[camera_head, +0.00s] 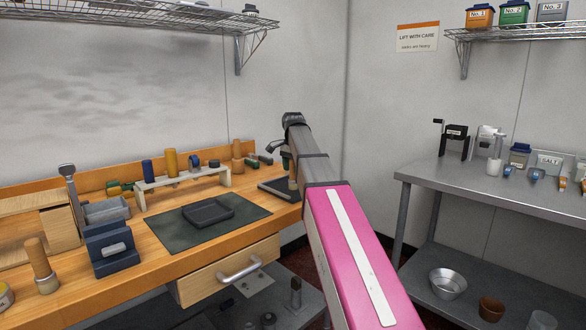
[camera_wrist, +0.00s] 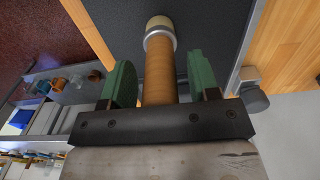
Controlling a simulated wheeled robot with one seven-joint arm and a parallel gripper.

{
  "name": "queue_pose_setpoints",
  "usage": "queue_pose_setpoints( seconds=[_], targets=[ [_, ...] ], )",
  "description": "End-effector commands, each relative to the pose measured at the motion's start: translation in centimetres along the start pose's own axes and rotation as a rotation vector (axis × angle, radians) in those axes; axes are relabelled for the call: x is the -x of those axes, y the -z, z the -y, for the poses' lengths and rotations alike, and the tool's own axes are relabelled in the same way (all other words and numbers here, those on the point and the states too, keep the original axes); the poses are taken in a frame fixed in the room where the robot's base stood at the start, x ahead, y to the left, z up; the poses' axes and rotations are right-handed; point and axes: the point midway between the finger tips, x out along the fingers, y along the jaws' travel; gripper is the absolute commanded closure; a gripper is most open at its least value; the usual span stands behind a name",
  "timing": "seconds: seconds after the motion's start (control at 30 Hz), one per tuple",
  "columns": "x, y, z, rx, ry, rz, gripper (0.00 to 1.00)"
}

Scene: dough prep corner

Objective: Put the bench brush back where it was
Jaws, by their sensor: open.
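My gripper (camera_wrist: 162,78) is open, with its green fingers on either side of a round wooden handle (camera_wrist: 159,70) in the wrist view. The handle has a silver collar and a cream end, and looks like the bench brush. A gap shows at the right finger; I cannot tell whether the left one touches. The cream end is over a dark surface (camera_wrist: 205,25); contact with it is unclear. In the head view my arm hides most of the gripper, at the bench's right end by a dark panel (camera_head: 277,190).
The wooden bench (camera_head: 165,262) carries a dark mat with a black tray (camera_head: 208,212), a small raised rack (camera_head: 183,184), a blue box (camera_head: 108,250) and a wooden-handled tool (camera_head: 40,265). A drawer (camera_head: 225,272) is below. A metal table (camera_head: 500,184) stands at right.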

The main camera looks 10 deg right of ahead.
Motion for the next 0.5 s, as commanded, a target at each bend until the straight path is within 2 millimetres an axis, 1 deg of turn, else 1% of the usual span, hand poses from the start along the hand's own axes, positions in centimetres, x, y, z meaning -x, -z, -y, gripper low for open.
queue_pose_setpoints(
  seconds=[0.17, 0.27, 0.5],
  targets=[
    [1.2, 0.1, 0.1, 0.0, 0.001, -0.001, 0.44],
    [2.8, 0.1, 0.1, 0.0, 0.002, -0.001, 0.44],
    [7.5, 0.1, 0.2, 0.0, 0.002, -0.001, 0.44]
  ],
)
